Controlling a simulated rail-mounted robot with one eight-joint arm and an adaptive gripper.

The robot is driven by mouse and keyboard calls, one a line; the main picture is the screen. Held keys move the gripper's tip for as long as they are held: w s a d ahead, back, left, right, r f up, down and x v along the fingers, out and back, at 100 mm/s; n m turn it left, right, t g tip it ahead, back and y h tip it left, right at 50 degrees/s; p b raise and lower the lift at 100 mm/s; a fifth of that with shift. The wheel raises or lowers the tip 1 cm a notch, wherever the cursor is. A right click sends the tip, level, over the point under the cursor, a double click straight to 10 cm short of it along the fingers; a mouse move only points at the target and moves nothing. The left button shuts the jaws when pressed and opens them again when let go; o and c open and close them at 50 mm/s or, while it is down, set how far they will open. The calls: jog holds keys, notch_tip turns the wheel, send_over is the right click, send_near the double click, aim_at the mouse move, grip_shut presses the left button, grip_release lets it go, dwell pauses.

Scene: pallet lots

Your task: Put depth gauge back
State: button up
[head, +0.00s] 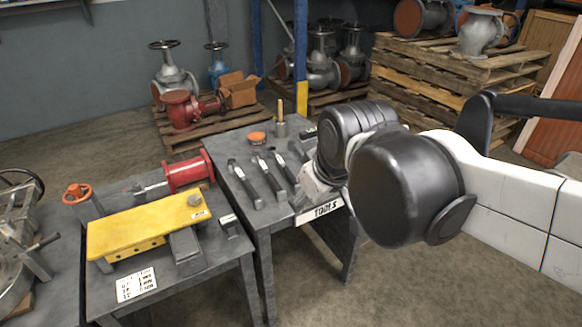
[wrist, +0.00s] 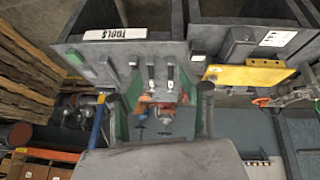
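My gripper (wrist: 156,95) shows in the wrist view with its two dark fingers spread wide and nothing visibly held between them. In the head view my arm hides most of it above the right part of the tools bench (head: 325,210). Several dark tools lie on this bench, including a left one (head: 244,184), a middle one (head: 270,178) and one farther right (head: 284,166). In the wrist view two narrow dark tools (wrist: 151,72) lie between the finger lines, below the gripper. I cannot tell which tool is the depth gauge.
The left bench holds a yellow plate (head: 150,226), a red flanged cylinder (head: 188,172), a grey block (head: 185,245) and a printed card (head: 136,284). An orange-topped tin (head: 257,139) and a brass-topped post (head: 280,120) stand at the tools bench's back. Pallets with valves stand behind.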

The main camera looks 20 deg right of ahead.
jog(key=s+m, duration=0.1)
jog(key=s+d+f+m+t, duration=0.1)
jog(key=s, duration=0.1)
jog(key=s+d+m, duration=0.1)
jog(key=s, duration=0.1)
jog(key=shift+f+m, duration=0.25)
jog(key=shift+m, duration=0.15)
notch_tip(320, 180, up, 8)
jog(key=p, duration=0.7)
jog(key=shift+f, duration=0.25)
